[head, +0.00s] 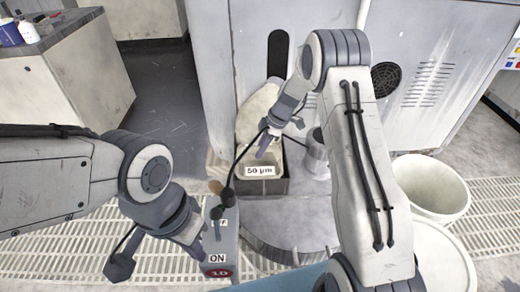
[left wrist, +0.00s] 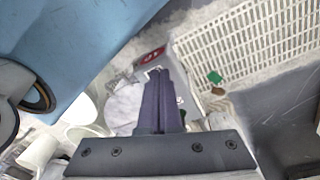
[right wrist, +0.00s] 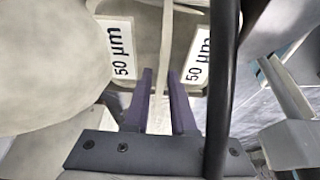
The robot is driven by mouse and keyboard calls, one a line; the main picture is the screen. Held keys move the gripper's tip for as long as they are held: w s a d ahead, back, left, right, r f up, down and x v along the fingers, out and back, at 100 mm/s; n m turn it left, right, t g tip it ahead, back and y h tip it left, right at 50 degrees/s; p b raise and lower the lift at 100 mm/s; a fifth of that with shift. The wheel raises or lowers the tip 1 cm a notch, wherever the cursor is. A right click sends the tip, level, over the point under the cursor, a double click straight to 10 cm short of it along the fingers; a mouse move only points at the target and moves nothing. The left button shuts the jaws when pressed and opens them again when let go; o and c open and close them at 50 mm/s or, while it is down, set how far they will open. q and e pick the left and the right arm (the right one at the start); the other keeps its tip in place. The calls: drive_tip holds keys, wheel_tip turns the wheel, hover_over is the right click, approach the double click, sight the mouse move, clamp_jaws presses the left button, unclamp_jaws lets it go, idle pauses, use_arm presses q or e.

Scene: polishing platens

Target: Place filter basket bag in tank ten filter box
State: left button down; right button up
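The filter box (head: 272,187) is a dark open-topped box on the round grey platform, with a "50 µm" label at its front. The pale filter bag (head: 258,108) stands at its back; its lower part is partly hidden by my right gripper. My right gripper (head: 264,152) points down over the box. In the right wrist view its fingers (right wrist: 162,78) are apart, with a pale strap (right wrist: 166,40) between them; I cannot tell whether they touch it. Two "50 µm" labels flank it. My left gripper (head: 196,250) is shut and empty, near the control post, away from the box.
A grey control post (head: 222,240) marked "ON" and a red "10" stands left of the platform (head: 300,225). White buckets (head: 430,185) stand at the right. A metal cylinder (head: 316,158) stands beside the box. A machine cabinet (head: 235,60) rises behind; slatted grating covers the floor.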

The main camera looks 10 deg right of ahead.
drive_tip(key=shift+o, duration=1.1)
